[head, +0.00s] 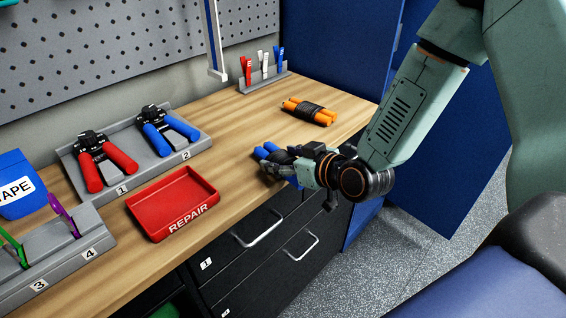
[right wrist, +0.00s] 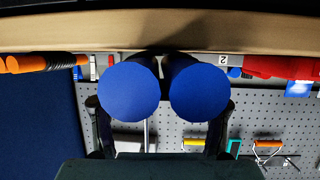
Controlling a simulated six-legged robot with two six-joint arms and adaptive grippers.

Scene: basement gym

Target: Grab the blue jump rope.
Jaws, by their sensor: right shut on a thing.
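The blue jump rope (head: 262,152) is at the front right part of the wooden bench, its two blue handles side by side. My right gripper (head: 281,163) is shut on it, low over the bench near the front edge. In the right wrist view the two round blue handle ends (right wrist: 130,92) fill the middle, between the dark fingers of my right gripper (right wrist: 160,122). The wooden top runs along the upper edge there. Whether the rope touches the bench is not clear. The cord is mostly hidden by the gripper. My left gripper is not in view.
An orange-handled jump rope (head: 309,111) lies behind on the bench (head: 235,128). A red REPAIR tray (head: 172,190) is to the left. A grey holder (head: 112,186) bears red and blue jump ropes at 1 and 2.

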